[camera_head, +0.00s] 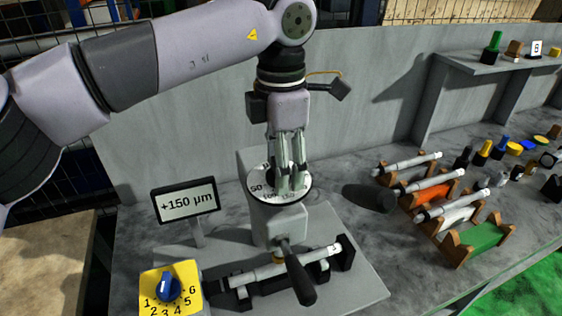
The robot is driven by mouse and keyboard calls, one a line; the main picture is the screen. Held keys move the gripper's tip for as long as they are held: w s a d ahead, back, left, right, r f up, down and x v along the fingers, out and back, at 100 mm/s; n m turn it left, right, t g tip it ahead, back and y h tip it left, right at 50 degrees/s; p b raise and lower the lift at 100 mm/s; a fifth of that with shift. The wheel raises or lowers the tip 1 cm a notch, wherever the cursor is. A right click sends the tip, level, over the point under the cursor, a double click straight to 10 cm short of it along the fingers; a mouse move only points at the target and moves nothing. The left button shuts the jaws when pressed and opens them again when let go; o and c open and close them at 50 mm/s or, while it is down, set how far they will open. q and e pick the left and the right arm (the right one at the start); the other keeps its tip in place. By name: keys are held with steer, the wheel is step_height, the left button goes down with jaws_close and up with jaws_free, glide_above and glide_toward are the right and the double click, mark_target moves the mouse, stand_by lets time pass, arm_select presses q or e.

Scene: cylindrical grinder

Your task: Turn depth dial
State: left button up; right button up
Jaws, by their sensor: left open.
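The depth dial (259,196) is a white disc with dark numbers on top of a grey block. My left gripper (291,188) points down over the dial, its fingers at the dial's centre and right side. It is open and hides part of the dial; I cannot tell whether the fingers touch the knob. The display (187,202) beside it reads +150 µm. My right gripper is not in view.
A blue selector knob (168,284) on a yellow plate stands front left. A dark handle (298,277) and a clamped white shaft (272,270) sit below the dial. Racks with shafts and a green empty rack (478,239) stand right. Grey wall behind.

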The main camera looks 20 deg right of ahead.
arm_select(q)
steer(key=shift+r, duration=0.1)
step_height(320, 180, up, 12)
stand_by(0.5)
stand_by(0.4)
